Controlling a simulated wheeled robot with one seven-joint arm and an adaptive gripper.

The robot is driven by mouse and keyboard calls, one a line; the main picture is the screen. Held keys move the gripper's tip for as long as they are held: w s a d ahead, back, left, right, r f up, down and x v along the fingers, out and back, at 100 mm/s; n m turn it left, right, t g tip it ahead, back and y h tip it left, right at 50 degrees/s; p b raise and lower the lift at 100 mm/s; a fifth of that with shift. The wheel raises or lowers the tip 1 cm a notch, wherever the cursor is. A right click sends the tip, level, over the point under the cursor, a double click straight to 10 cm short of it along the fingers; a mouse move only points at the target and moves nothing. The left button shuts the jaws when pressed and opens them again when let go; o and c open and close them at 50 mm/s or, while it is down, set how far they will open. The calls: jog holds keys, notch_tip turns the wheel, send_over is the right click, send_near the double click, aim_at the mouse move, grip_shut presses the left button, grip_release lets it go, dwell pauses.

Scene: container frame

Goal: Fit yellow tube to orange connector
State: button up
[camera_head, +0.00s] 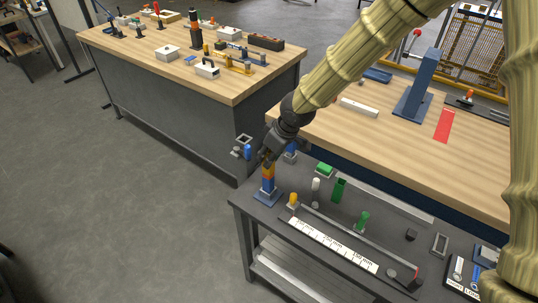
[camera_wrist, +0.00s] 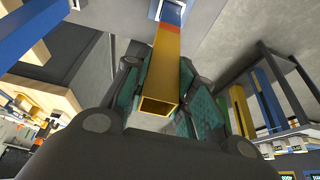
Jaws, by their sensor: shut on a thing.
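The yellow tube (camera_wrist: 164,68) is a hollow square tube, its open end facing the wrist camera. My gripper (camera_wrist: 160,98) is shut on it, with a teal-padded finger on either side. The orange connector (camera_wrist: 170,31) shows at the tube's far end, with a blue piece (camera_wrist: 172,12) beyond it. In the head view my gripper (camera_head: 268,156) is above an upright stack on a blue base (camera_head: 267,198) at the grey bench's left corner. The yellow tube (camera_head: 267,165) is in line above the blue piece (camera_head: 268,185). How deep the tube sits on the connector cannot be told.
On the grey bench (camera_head: 390,212) stand a small yellow piece (camera_head: 293,200), a white cylinder (camera_head: 315,188), green parts (camera_head: 339,188) and a long white ruler (camera_head: 330,245). A blue post (camera_head: 418,85) stands on the wooden table behind. Open floor lies left of the bench.

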jog(key=shift+f, duration=0.1)
jog(key=o, duration=1.7)
jog(key=shift+c, duration=0.2)
notch_tip(320, 180, up, 7)
jog(key=p, duration=0.5)
